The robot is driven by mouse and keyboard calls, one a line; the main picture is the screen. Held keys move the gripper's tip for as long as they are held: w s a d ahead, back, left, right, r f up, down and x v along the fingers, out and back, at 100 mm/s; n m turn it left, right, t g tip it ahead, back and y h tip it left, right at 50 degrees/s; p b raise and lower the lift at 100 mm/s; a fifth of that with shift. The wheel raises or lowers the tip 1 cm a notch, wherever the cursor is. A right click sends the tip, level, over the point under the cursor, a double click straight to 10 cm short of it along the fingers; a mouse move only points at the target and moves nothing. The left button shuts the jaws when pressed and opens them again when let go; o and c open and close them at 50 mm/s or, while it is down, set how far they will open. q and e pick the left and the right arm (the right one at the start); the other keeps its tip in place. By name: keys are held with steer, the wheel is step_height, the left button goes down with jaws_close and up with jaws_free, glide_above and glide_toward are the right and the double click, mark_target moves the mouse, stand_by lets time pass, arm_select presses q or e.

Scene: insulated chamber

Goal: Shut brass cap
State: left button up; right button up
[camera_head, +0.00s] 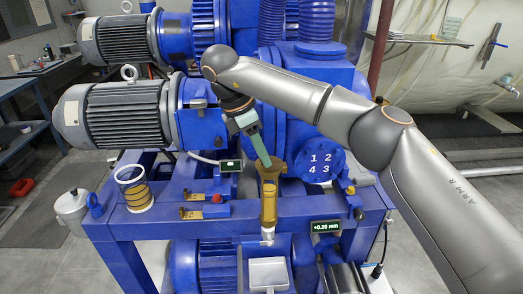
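A brass fitting (268,203) stands upright on the front of the blue frame, with a wider brass top (269,169) above a narrower yellow body. I cannot make out a separate cap or how it sits. My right arm comes in from the right, and its gripper (250,128) points down and slightly right above the fitting. A long teal piece (260,147) extends from the gripper, its lower end at the brass top. I cannot tell whether it touches, or whether it is a finger or a held thing. My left gripper is not in view.
Two grey motors (115,115) and blue machinery stand behind and left. A numbered blue disc (320,160) is right of the fitting. A clear cylinder with brass rings (135,190), a red knob (216,199) and a small display (326,226) are on the frame.

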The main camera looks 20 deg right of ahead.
steer(key=o, duration=0.3)
steer(key=v, duration=1.2)
steer(key=shift+r, duration=0.25)
